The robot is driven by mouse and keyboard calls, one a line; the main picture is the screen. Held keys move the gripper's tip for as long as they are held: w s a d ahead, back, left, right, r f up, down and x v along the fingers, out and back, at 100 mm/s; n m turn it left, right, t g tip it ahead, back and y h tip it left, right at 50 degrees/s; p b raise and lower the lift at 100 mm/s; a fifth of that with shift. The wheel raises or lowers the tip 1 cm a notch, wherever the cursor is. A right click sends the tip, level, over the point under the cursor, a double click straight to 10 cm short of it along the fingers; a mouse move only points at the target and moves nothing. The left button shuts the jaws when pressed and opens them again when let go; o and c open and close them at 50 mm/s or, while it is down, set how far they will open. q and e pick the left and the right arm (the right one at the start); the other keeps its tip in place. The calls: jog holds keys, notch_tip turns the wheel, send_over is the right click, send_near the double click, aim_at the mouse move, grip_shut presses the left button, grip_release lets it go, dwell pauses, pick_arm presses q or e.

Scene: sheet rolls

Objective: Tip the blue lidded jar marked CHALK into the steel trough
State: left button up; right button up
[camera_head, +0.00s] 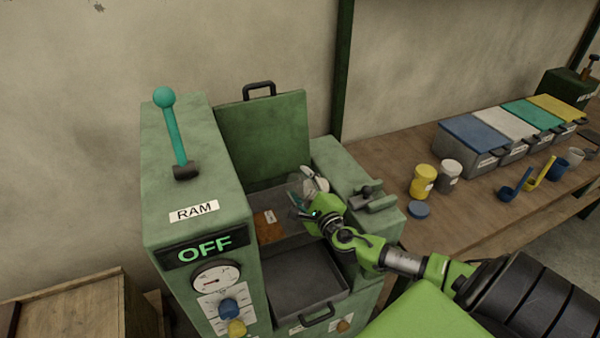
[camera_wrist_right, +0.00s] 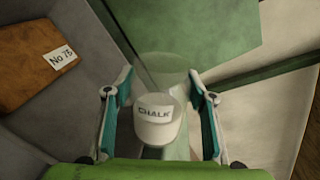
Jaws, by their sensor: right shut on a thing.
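My right gripper (camera_head: 318,208) is shut on the CHALK jar (camera_wrist_right: 158,122), which has clear walls, white contents and a CHALK label in the right wrist view. In the head view the jar (camera_head: 308,183) is partly hidden by the fingers, and its exact tilt is hard to tell. It is held above the right side of the grey steel trough (camera_head: 290,228) in the green machine. No lid shows on the jar; a blue round lid (camera_head: 419,209) lies on the wooden bench. My left gripper is not in view.
A brown block marked No 75 (camera_wrist_right: 38,62) lies in the trough. Yellow (camera_head: 424,181) and white jars (camera_head: 449,176), scoops and lidded bins occupy the bench (camera_head: 460,225).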

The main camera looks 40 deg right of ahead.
jog(key=n, duration=0.1)
jog(key=f+n, duration=0.1)
jog(key=shift+a+f+n+h, duration=0.2)
jog(key=shift+f+n+h, duration=0.1)
jog(key=shift+n, duration=0.1)
jog(key=n+p, duration=0.1)
jog(key=p, duration=0.1)
jog(key=a+n+p, duration=0.1)
jog(key=n+p, duration=0.1)
jog(key=p, duration=0.1)
jog(key=r+n+h+p, duration=0.1)
jog(key=p, duration=0.2)
jog(key=shift+w+a+r+n+g, duration=0.1)
jog(key=shift+w+a+n+g, duration=0.05)
jog(key=shift+w+n+g, duration=0.2)
jog(key=shift+a+n+p, duration=0.15)
jog(key=shift+n+p, duration=0.2)
jog(key=shift+n, duration=0.1)
jog(key=shift+f+b, duration=0.2)
jog(key=shift+b, duration=0.1)
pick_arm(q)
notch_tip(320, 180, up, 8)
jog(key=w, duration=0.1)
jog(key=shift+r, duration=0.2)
pick_arm(e)
jog(key=shift+a+n+h, duration=0.1)
jog(key=shift+n+h, duration=0.2)
jog(key=shift+n, duration=0.1)
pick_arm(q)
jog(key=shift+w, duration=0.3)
